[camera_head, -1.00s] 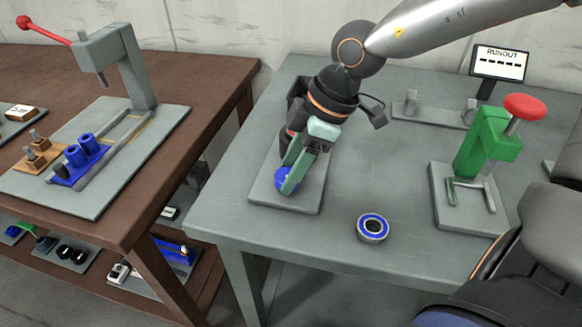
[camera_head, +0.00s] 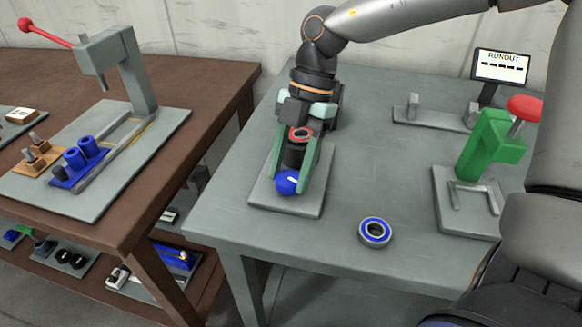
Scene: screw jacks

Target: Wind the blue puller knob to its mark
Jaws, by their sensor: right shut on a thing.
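The blue puller knob (camera_head: 287,183) is a round blue ball with a white stripe on its near face. It sits low at the front of a dark puller body (camera_head: 295,156), which has a red ring (camera_head: 301,135) above it. The puller stands on a grey base plate (camera_head: 310,208) on the grey table. My right gripper (camera_head: 291,181) reaches down from above, its two green fingers on either side of the knob and shut on it. The knob's far side and much of the puller are hidden by the gripper. My left gripper is not in view.
A blue-ringed bearing (camera_head: 375,232) lies right of the puller. A green press (camera_head: 490,145) with a red knob and a runout display (camera_head: 500,66) stand further right. A brown bench (camera_head: 225,85) with a grey lever press (camera_head: 137,75) is at the left.

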